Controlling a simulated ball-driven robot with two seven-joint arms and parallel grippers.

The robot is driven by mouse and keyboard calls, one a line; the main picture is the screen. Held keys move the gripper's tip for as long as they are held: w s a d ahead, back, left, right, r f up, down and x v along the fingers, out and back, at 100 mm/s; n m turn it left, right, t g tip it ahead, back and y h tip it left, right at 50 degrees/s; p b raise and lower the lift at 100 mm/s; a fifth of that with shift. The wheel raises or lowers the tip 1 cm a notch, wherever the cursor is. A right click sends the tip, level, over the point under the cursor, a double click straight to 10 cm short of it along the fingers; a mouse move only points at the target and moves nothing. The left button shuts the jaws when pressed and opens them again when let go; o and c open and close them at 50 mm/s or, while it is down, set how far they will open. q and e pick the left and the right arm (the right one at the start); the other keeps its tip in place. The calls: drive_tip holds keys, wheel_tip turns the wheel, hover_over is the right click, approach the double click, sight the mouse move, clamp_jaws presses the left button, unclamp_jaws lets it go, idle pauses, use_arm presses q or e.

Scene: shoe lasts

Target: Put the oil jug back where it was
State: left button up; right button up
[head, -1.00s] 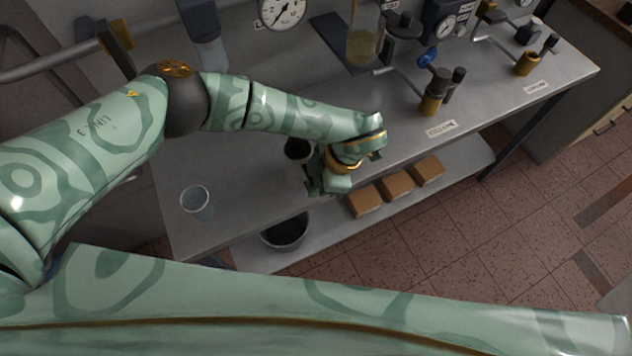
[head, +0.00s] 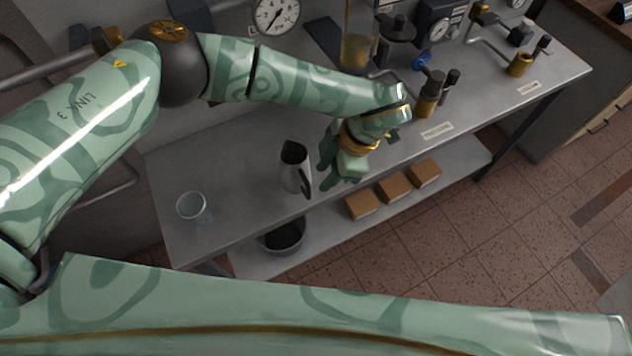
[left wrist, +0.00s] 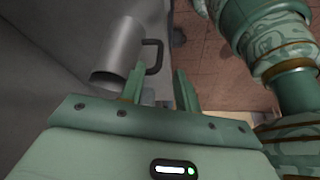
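The oil jug, a grey metal jug (head: 292,170) with a dark handle, stands upright on the bench left of my left gripper. My left gripper (head: 333,167) is beside the jug's handle side, over the bench's front part. In the left wrist view the jug (left wrist: 120,52) is at upper left, its handle toward the fingers. The two fingers of the left gripper (left wrist: 159,78) are spread with nothing between them, and they look clear of the handle. My right gripper is not in view.
The grey bench (head: 235,172) carries a clear glass (head: 192,207) at left, and valves (head: 428,95) and a gauge (head: 277,12) behind. A lower shelf holds a dark bucket (head: 283,236) and several brown boxes (head: 362,204). Bench space around the jug is free.

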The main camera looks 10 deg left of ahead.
use_arm(q)
drive_tip(key=v, duration=0.4)
drive_tip(key=shift+d+r, duration=0.15)
drive_tip(key=shift+r, duration=0.2)
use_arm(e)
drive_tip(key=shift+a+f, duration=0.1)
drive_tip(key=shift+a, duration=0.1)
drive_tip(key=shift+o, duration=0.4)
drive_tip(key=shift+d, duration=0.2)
